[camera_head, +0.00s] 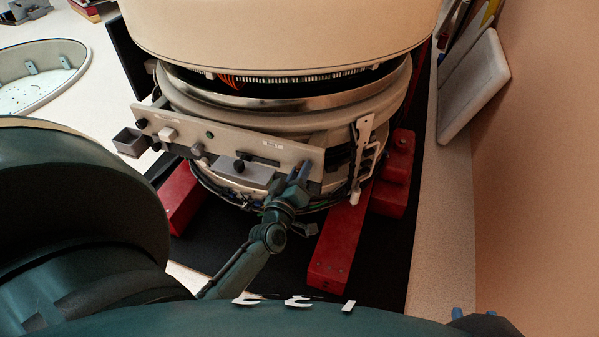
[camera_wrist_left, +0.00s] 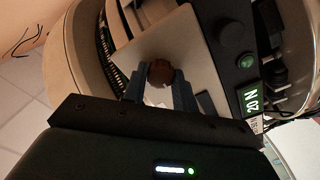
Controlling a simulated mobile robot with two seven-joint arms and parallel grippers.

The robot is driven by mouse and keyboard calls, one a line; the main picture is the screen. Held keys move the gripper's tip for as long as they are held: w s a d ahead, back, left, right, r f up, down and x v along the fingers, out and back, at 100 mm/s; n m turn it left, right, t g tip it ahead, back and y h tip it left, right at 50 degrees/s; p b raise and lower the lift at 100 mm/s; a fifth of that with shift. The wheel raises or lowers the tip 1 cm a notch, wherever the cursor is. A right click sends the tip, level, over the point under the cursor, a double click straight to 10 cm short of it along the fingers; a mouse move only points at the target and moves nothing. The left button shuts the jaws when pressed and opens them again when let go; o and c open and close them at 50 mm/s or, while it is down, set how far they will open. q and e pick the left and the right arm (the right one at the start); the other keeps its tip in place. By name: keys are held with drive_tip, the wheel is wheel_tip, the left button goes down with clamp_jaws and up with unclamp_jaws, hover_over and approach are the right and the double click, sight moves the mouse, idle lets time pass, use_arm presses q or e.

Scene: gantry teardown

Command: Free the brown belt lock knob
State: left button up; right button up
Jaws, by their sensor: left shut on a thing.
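The brown belt lock knob (camera_wrist_left: 160,72) shows in the left wrist view as a round brown knob against a pale plate. My left gripper (camera_wrist_left: 160,90) has its two blue-grey fingers on either side of the knob, shut on it. In the head view my left gripper (camera_head: 298,174) reaches the right end of the pale front panel (camera_head: 230,139) on the round gantry. Its fingers hide the knob there. My right gripper (camera_head: 474,314) shows only partly at the bottom right edge, with two blue tips apart and nothing seen between them.
A white slotted bracket (camera_head: 362,155) hangs right of my left gripper. Red supports (camera_head: 340,245) stand below.

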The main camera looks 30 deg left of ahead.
idle(0.3)
use_arm(q)
drive_tip(key=shift+f+n+b, duration=0.15)
drive_tip(key=shift+n+b, duration=1.35)
drive_tip(key=shift+n, duration=6.7)
use_arm(e)
drive_tip(key=shift+w+a+r+n+t+y, duration=0.1)
drive_tip(key=shift+w+a+n+t+y, duration=0.15)
drive_tip(key=shift+t, duration=0.3)
drive_tip(key=shift+w+a+n+t+y, duration=0.1)
drive_tip(key=shift+n+t+y, duration=0.2)
drive_tip(key=shift+t, duration=0.25)
use_arm(q)
drive_tip(key=o, duration=1)
